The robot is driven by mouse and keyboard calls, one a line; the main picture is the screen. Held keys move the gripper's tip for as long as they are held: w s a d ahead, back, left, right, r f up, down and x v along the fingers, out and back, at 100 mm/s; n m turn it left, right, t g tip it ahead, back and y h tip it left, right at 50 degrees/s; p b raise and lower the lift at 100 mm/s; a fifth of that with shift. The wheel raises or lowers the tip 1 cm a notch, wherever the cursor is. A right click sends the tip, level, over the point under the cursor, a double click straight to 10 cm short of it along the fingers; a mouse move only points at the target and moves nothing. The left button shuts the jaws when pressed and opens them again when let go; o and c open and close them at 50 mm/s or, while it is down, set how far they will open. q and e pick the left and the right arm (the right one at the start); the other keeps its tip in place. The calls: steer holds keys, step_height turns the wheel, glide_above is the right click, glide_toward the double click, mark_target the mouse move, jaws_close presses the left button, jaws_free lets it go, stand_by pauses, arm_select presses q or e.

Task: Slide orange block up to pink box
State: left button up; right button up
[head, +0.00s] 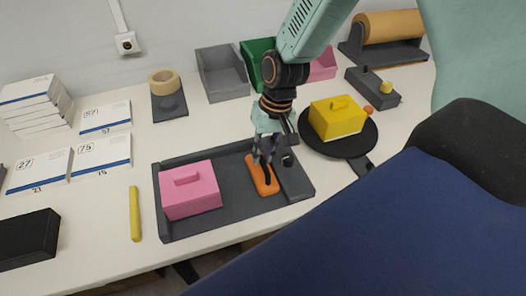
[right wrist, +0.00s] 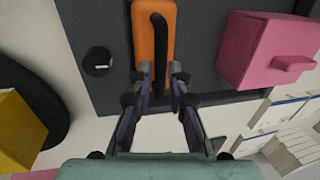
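The orange block (head: 262,187) has a black bar handle and lies on the dark grey tray (head: 231,218), right of its middle. The pink box (head: 190,190), with a raised grip on top, sits at the tray's left end, and bare tray floor lies between them. In the right wrist view the orange block (right wrist: 146,38) is straight ahead and the pink box (right wrist: 262,50) is at the right. My right gripper (head: 263,159) is at the orange block, its fingertips on either side of the handle's near end. I cannot tell whether they press on it. My left gripper is not in view.
A raised dark strip (head: 294,180) with a knob bounds the tray's right side. A black round pan (head: 345,147) holding a yellow box (head: 337,118) stands right of the tray. A yellow stick (head: 135,214) lies left of it. White boxes (head: 36,104) stand at far left.

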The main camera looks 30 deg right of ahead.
steer(key=shift+s+r, duration=0.15)
steer(key=shift+s, duration=0.1)
jaws_close()
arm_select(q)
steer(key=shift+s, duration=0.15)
